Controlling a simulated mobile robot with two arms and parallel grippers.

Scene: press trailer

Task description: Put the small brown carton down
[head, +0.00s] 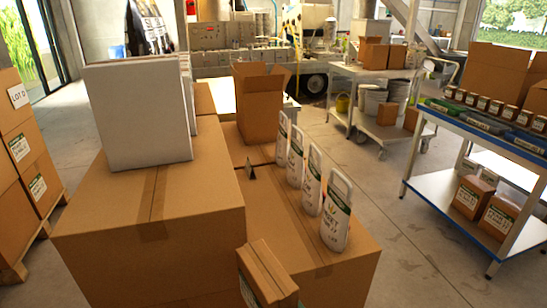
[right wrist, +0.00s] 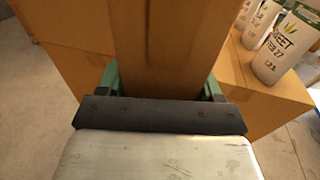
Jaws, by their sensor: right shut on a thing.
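The small brown carton (head: 267,275) is at the bottom edge of the head view, in front of a large brown box (head: 345,265) and partly cut off by the frame. Its taped top faces up. In the right wrist view the carton (right wrist: 168,45) fills the upper middle, between the green fingers of my right gripper (right wrist: 161,82), which is shut on it. I cannot tell whether the carton touches the large box. My left gripper is in neither view.
A taller box (head: 150,215) bearing a white carton (head: 140,115) rises at left. An open carton (head: 260,105) stands behind. A blue-edged shelf cart (head: 480,150) is right.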

